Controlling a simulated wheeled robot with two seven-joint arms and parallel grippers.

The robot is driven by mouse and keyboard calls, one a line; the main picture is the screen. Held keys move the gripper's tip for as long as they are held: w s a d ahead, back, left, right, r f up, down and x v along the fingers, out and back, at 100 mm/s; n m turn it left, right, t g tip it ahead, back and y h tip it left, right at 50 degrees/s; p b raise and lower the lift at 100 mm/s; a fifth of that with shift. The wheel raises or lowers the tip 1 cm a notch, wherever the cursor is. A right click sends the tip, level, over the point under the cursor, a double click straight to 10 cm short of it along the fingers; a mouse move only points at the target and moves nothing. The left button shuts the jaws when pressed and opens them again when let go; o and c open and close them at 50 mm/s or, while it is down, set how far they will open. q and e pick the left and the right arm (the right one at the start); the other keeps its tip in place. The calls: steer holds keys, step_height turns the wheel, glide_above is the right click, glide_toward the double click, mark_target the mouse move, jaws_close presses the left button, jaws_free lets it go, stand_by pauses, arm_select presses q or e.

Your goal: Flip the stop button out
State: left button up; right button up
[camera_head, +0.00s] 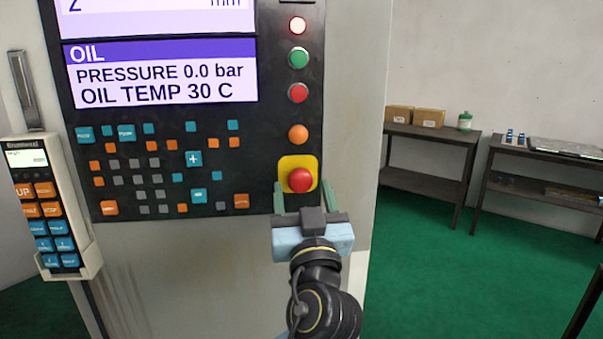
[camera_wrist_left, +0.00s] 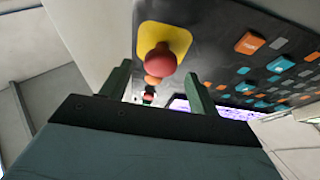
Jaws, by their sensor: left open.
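The stop button (camera_head: 300,180) is a red mushroom head on a yellow square plate (camera_head: 285,164) at the lower right of the dark control panel. My left gripper (camera_head: 307,198) is just below it, pointing up, with its two green fingers open and spread to either side of the button's lower part. In the left wrist view the red button (camera_wrist_left: 156,60) stands beyond the fingertips of the left gripper (camera_wrist_left: 160,82), over the gap between them. No contact with the button can be made out. My right gripper is not in view.
Lit buttons in a column, with an orange one (camera_head: 298,134) lowest, sit above the stop button. A screen (camera_head: 160,75) and keypad fill the panel's left. A handheld pendant (camera_head: 45,205) hangs at left. Dark tables (camera_head: 430,160) stand far right; green floor there is open.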

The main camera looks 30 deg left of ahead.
mark_target(300, 179)
arm_select(q)
steer(key=shift+p+x, duration=0.3)
steer(key=shift+x, duration=0.95)
